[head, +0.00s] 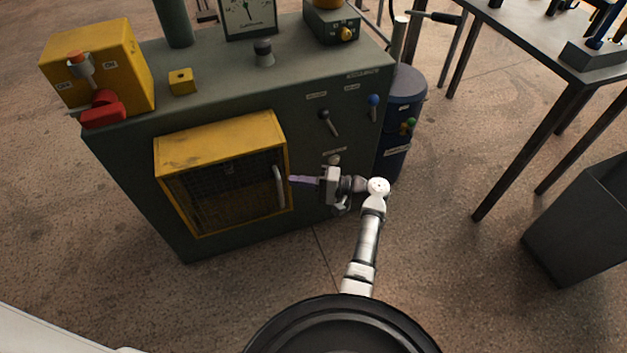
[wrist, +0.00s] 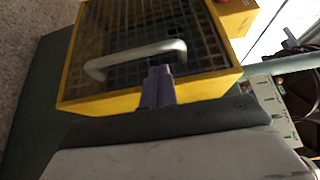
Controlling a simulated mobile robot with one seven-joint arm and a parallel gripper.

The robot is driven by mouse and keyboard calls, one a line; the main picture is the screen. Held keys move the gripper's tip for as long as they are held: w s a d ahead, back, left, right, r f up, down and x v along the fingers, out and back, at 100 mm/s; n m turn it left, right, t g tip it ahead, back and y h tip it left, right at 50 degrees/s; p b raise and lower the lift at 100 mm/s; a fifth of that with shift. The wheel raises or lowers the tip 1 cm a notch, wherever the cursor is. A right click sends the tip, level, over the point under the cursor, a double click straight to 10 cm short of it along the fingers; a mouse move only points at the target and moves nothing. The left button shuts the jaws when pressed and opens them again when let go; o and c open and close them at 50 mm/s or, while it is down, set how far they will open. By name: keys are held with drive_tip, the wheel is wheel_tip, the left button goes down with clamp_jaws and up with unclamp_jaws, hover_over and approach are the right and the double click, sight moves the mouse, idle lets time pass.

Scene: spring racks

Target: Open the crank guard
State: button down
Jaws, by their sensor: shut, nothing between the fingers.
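The crank guard (head: 163,180) is a yellow-framed box with a dark mesh front, on the front of the dark green machine cabinet. It looks closed. A grey bar handle (head: 279,186) stands upright near the right edge of its mesh. In the wrist view the guard frame (wrist: 100,104) and its handle (wrist: 135,57) lie just beyond the fingers. My gripper (head: 292,179) is shut and empty, its purple fingers pointing left at the guard's right edge, close to the handle. The fingertips (wrist: 157,72) show just beside the handle; I cannot tell if they touch it.
The green cabinet (head: 335,90) carries a yellow box with a red lever (head: 103,110), a gauge (head: 248,14) and small knobs. A dark blue drum (head: 408,95) stands at its right. A table (head: 560,70) and a grey bin (head: 585,225) are further right. Floor in front is clear.

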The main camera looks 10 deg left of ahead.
drive_tip(key=shift+s+a, duration=0.1)
drive_tip(key=shift+a, duration=1.5)
drive_tip(key=shift+p, duration=0.3)
